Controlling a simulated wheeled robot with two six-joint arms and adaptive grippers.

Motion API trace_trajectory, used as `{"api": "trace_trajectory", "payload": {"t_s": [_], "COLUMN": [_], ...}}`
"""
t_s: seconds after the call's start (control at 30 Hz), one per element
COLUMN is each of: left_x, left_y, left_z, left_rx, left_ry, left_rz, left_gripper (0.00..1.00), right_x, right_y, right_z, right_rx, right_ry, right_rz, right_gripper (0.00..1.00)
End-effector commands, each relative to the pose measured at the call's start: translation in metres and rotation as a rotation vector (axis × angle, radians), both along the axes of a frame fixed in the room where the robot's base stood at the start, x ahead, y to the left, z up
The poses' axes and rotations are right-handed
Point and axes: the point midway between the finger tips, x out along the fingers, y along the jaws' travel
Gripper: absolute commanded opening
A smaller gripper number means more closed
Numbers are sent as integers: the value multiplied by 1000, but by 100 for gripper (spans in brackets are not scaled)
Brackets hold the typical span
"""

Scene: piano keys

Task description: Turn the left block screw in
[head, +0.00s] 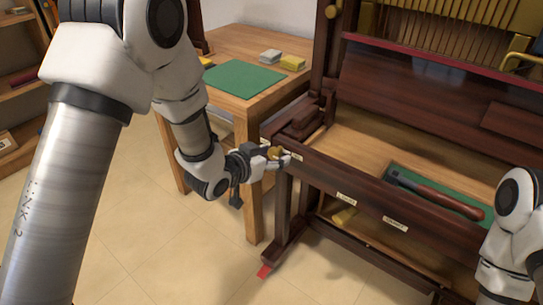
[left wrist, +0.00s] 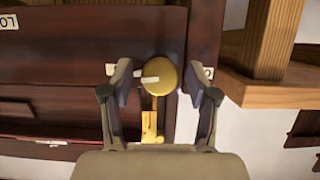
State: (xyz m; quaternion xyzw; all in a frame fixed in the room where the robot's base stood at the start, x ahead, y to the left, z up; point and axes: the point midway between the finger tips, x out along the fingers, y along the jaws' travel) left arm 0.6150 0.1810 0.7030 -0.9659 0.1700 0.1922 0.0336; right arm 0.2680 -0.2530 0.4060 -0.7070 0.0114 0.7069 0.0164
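The left block screw is a round brass knob (left wrist: 165,76) with a pale stripe, on the dark wooden case in the left wrist view. It also shows small in the head view (head: 274,153), at the left end of the piano's front rail. My left gripper (left wrist: 158,82) is open, with one finger on each side of the knob and a gap on both sides. I cannot tell whether the fingertips reach past the knob's face. In the head view my left gripper (head: 277,157) is at the rail's left end. My right gripper is out of frame.
The front rail (head: 370,205) carries small pale labels. A wooden table (head: 222,45) with a green mat (head: 243,77) and small blocks stands behind my left arm. A brass piece (left wrist: 152,127) sits near the knob.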

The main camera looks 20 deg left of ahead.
Motion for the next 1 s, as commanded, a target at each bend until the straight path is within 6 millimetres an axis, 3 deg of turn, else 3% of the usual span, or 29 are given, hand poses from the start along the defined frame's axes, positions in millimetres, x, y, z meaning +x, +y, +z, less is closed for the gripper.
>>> {"api": "trace_trajectory", "payload": {"t_s": [0.03, 0.1, 0.13, 0.7, 0.73, 0.8, 1.0], "left_x": [0, 0, 0, 0, 0, 0, 0], "left_y": [0, 0, 0, 0, 0, 0, 0], "left_z": [0, 0, 0, 0, 0, 0, 0], "left_rx": [0, 0, 0, 131, 131, 130, 130], "left_ry": [0, 0, 0, -47, -47, -47, -47], "left_rz": [0, 0, 0, 1, 1, 0, 0], "left_gripper": [35, 10, 4, 4, 45, 63, 63], "right_x": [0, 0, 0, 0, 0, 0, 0], "right_y": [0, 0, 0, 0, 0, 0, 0], "right_z": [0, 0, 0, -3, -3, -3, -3], "right_rx": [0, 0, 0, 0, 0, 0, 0], "right_ry": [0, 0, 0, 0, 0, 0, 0], "right_rz": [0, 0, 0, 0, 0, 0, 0], "right_gripper": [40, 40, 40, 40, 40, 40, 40]}}
